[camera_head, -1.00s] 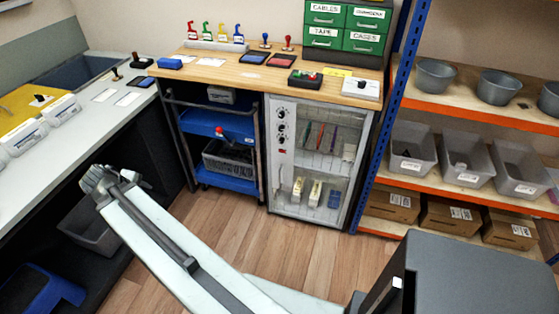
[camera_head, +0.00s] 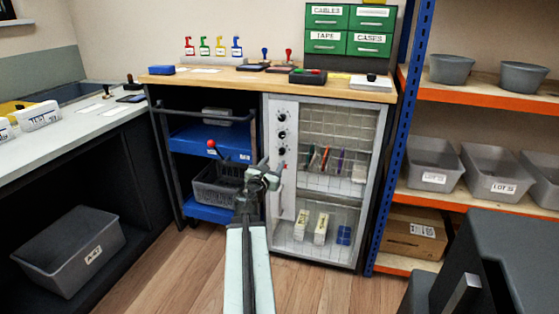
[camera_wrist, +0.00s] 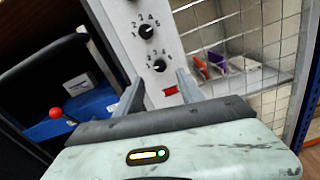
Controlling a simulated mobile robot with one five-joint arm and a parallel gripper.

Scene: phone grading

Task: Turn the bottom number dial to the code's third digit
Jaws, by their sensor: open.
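The bottom number dial (camera_head: 282,151) is a black knob, lowest of three in a column on the light grey panel of the mesh-door cabinet (camera_head: 268,112). In the wrist view this dial (camera_wrist: 159,65) has digits around it, with 2, 3 and 4 partly readable; its exact setting is unclear. The dial above it (camera_wrist: 146,32) shows too. My gripper (camera_head: 262,174) is in front of the cabinet, a little below and left of the bottom dial. In the wrist view my gripper's (camera_wrist: 159,80) fingers are apart and empty, with the dial just beyond their tips.
A small red piece (camera_wrist: 170,91) sits below the bottom dial. A red-knobbed lever (camera_head: 212,144) stands on the blue-shelved cart at left. Behind the mesh are pens and white boxes. The orange-edged rack (camera_head: 490,205) is at right. Wood floor lies in front.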

